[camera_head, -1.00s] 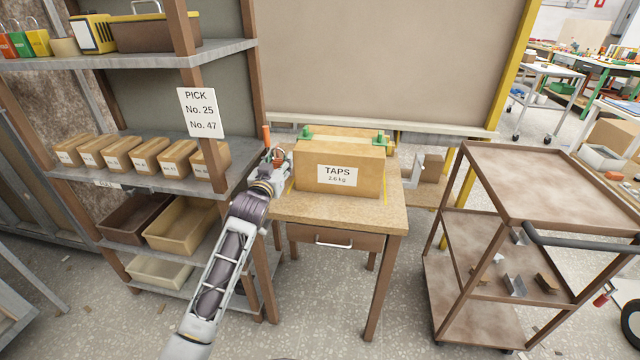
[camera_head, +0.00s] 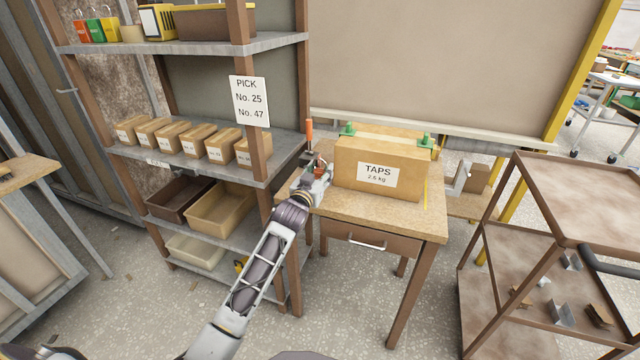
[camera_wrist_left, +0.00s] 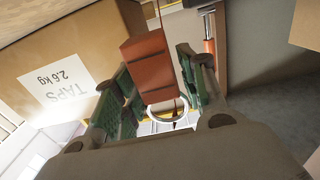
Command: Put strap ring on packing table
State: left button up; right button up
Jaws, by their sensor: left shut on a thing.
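The packing table (camera_head: 415,222) is a wooden table with a drawer, right of the shelf rack in the head view. My left gripper (camera_head: 320,172) is over its left end, beside the carton, and is shut on the strap ring. In the left wrist view the strap ring is a red-brown strap (camera_wrist_left: 147,62) with a pale metal ring (camera_wrist_left: 168,112), between the green-padded fingers of the gripper (camera_wrist_left: 152,98). In the head view it is small and mostly hidden by the gripper. I cannot tell whether it touches the tabletop. My right gripper is not in view.
A carton marked TAPS (camera_head: 372,168) fills much of the tabletop, close to the gripper. An orange upright handle (camera_head: 309,134) stands behind the gripper. The shelf rack (camera_head: 262,178) is close on the left. A brown trolley (camera_head: 580,200) stands right. The table's front strip is bare.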

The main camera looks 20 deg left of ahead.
pick_arm(q)
jog(key=shift+f, duration=0.7)
jog(key=shift+f+b, duration=0.4)
jog(key=shift+f, duration=0.95)
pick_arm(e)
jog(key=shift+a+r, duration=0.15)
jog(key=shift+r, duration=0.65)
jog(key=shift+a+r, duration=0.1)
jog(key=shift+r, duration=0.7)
pick_arm(q)
jog(key=shift+f, duration=0.1)
jog(key=o, duration=1)
jog(key=shift+o, duration=0.2)
jog(key=shift+s, duration=0.1)
